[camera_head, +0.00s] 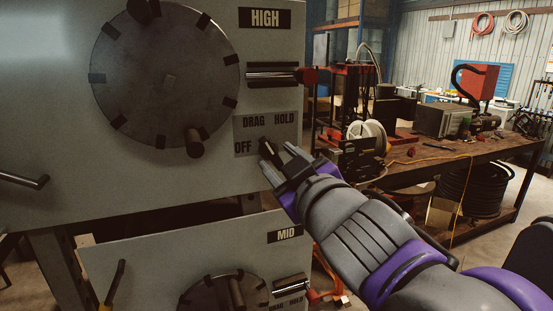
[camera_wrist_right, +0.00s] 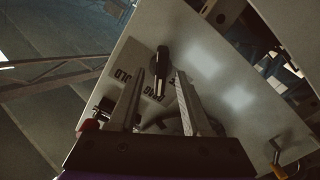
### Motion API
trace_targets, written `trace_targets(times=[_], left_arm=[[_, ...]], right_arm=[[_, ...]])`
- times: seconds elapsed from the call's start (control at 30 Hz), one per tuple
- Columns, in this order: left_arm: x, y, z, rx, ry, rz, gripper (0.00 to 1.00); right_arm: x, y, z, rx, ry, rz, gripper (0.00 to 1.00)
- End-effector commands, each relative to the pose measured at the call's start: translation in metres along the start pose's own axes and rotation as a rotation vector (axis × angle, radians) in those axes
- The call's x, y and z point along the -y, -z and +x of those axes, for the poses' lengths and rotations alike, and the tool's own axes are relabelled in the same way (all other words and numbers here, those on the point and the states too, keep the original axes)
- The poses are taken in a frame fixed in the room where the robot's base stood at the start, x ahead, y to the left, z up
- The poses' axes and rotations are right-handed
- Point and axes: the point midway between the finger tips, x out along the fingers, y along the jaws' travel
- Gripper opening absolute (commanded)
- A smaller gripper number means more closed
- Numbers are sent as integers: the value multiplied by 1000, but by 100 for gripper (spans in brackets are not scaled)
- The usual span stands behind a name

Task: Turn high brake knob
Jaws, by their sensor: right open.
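The high brake knob (camera_head: 265,145) is a small black knob on the OFF / DRAG / HOLD label plate (camera_head: 286,121) of the upper grey panel, under the HIGH sign (camera_head: 265,18). My right gripper (camera_head: 277,158) is open in front of it, with its fingers partly covering the lower right of the plate. In the right wrist view the black knob (camera_wrist_right: 161,60) shows between and just beyond the tips of the two open fingers (camera_wrist_right: 160,80). I cannot tell whether they touch it, or which word it points to. My left gripper is not in view.
A large round wheel (camera_head: 165,75) with a protruding handle (camera_head: 194,139) is left of the knob. A red-ended horizontal rod (camera_head: 272,76) sticks out above it. Below is the MID panel (camera_head: 190,250) with its own wheel. A cluttered workbench (camera_head: 440,155) stands at right.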

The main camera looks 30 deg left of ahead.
Motion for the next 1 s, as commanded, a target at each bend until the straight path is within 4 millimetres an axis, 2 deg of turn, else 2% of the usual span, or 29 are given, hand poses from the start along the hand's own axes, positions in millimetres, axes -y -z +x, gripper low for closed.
trace_targets(times=[0.2, 0.43, 0.6, 1.0], left_arm=[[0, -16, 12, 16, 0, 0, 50], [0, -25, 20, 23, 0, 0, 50], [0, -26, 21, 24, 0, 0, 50], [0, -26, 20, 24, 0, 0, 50]], right_arm=[[2, -4, -46, 3, 1, 2, 49], [1, -3, -81, 2, 0, 1, 49], [1, -2, -88, 1, 0, 0, 49], [0, -1, -89, 0, 0, 0, 49]])
